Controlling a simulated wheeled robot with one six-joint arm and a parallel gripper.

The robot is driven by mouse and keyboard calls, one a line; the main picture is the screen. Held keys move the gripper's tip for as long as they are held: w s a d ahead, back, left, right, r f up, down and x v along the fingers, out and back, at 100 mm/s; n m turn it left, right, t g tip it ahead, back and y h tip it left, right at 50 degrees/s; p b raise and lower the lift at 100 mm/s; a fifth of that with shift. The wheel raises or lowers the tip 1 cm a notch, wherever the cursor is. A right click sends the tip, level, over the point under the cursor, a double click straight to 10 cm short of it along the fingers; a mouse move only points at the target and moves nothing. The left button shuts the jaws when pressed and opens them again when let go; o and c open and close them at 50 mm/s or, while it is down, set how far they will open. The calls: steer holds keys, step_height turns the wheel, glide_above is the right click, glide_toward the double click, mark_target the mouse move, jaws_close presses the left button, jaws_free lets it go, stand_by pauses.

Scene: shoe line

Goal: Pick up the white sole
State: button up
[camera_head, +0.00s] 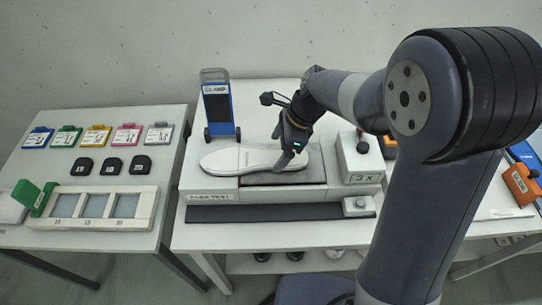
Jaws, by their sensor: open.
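The white sole (232,158) lies lengthwise on the grey flex-test fixture (222,186) on the middle table. Its rounded left end is clear, and its right end is partly covered by my gripper. My gripper (285,157) reaches down from the upper right over the right half of the sole. Its fingers are open, with one dark finger visible in front of the sole. The other fingertip is hidden, and I cannot tell whether the fingers touch the sole.
A blue-framed stand (218,108) rises behind the sole. A grey box with a black knob (360,160) stands right of the fixture. The left table (60,238) holds coloured tags, black pieces and a white tray (95,221). An orange device (521,184) is at far right.

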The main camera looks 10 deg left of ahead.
mark_target(274, 159)
steer(key=shift+x, duration=1.3)
steer(key=shift+c, duration=0.5)
steer(key=c, duration=1.1)
steer(key=shift+w+r, duration=0.1)
